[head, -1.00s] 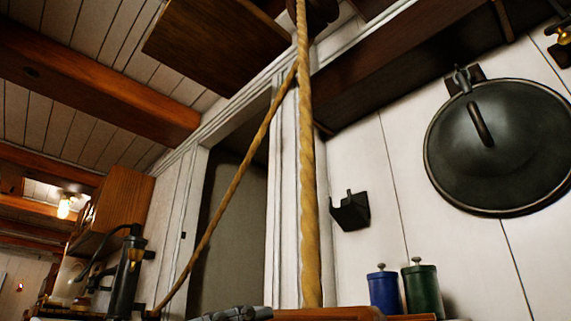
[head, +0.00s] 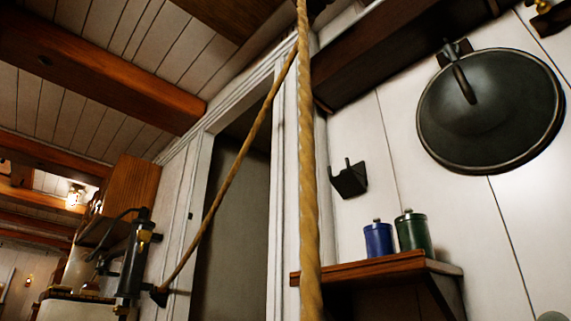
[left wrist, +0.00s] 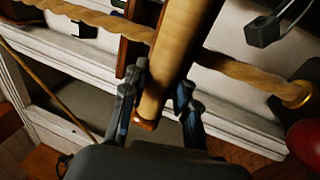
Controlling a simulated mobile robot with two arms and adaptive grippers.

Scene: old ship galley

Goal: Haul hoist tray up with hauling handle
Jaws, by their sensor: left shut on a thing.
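My left gripper (left wrist: 160,88) shows in the left wrist view, its dark fingers closed on either side of a wooden cylindrical hauling handle (left wrist: 184,40). The handle's lower end sticks out between the fingers. A thick twisted rope (left wrist: 235,70) crosses behind the handle and ends at a brass ring on the right. In the head view the thick rope (head: 306,170) hangs nearly upright, and a thinner rope (head: 228,180) slants down left to a dark wall fitting. I cannot make out the hoist tray for certain. My grippers are outside the head view.
A wooden shelf (head: 375,267) on the right wall holds a blue canister (head: 378,241) and a green canister (head: 412,232). A large dark lid (head: 490,110) hangs above. A dark doorway (head: 235,230) opens behind the ropes. A red rounded thing (left wrist: 306,142) is at the wrist view's right edge.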

